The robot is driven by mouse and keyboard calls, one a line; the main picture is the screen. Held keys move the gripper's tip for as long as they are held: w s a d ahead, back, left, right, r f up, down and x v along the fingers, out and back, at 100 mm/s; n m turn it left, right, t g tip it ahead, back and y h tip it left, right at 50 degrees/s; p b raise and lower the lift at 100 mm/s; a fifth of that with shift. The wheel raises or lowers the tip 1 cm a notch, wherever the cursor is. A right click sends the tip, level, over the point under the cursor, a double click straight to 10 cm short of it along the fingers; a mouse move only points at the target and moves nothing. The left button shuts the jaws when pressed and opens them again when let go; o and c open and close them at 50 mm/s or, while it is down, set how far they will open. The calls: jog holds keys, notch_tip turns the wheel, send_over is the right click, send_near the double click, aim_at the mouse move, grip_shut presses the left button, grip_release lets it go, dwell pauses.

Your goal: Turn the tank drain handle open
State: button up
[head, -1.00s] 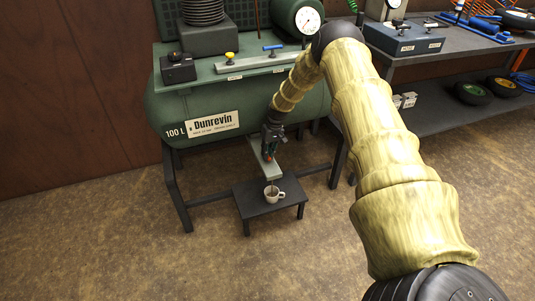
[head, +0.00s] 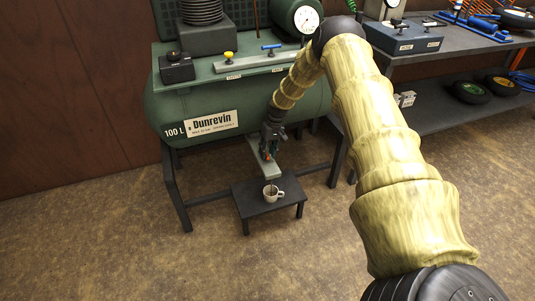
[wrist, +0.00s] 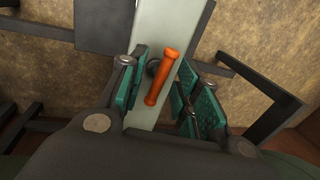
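The drain handle (wrist: 162,77) is a short orange bar on a dark pivot. In the wrist view it lies nearly along a pale plate (wrist: 165,22), slightly tilted to it. My gripper (wrist: 160,85) is open, with teal pads on both sides of the handle and a visible gap on each side. In the head view my gripper (head: 270,143) is below the front of the green tank (head: 290,108), over the pale plate (head: 266,171). There it mostly hides the handle.
A white mug (head: 271,196) stands on a low dark stool (head: 249,208) below the plate. Dark tank legs (head: 177,197) stand on both sides. A workbench (head: 447,113) is at the right. The floor in front is clear.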

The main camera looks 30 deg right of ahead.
notch_tip(320, 180, up, 6)
jog(key=d, duration=0.1)
jog(key=shift+s+d, duration=0.15)
jog(key=shift+s, duration=0.1)
jog(key=s+a+r+t+h+b, duration=0.25)
jog(key=a+h+b, duration=0.3)
jog(key=b, duration=0.85)
jog(key=shift+m+t, duration=0.3)
jog(key=shift+t, duration=0.05)
jog(key=b+x, duration=0.1)
jog(key=x, duration=0.2)
jog(key=b+x, duration=0.1)
jog(key=x, duration=0.3)
jog(key=b+x, duration=0.2)
jog(key=x, duration=0.1)
jog(key=shift+w+d+f, duration=0.15)
jog(key=shift+w+d, duration=0.2)
grip_shut()
